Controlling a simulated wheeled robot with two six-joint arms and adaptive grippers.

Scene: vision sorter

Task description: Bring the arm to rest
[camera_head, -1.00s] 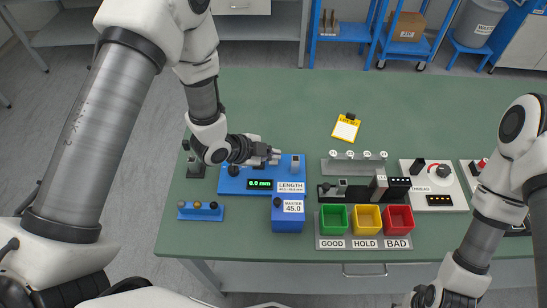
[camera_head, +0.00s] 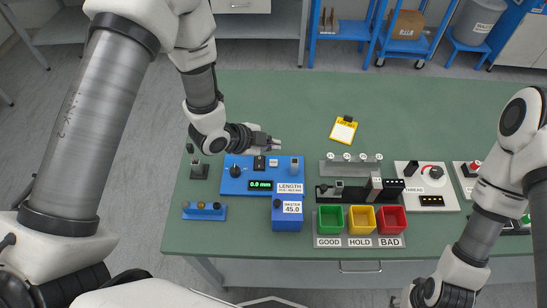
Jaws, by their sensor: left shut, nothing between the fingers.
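My left arm comes in from the left, and its gripper (camera_head: 272,144) is shut and empty. The gripper is behind the blue length gauge (camera_head: 232,182), above the green table top (camera_head: 300,105), and points right. The gauge's display reads 0.0 mm. My right arm is at the right edge, and its gripper (camera_head: 408,297) is low, in front of the table's front edge. The right gripper is partly cut off by the bottom of the frame, so its jaws cannot be made out.
A blue master block (camera_head: 286,216) stands in front of the gauge. Green (camera_head: 330,220), yellow (camera_head: 362,220) and red (camera_head: 391,220) bins stand right of it. A rack with several pegs (camera_head: 350,168) and a thread panel (camera_head: 425,190) are behind them. The back of the table is mostly clear.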

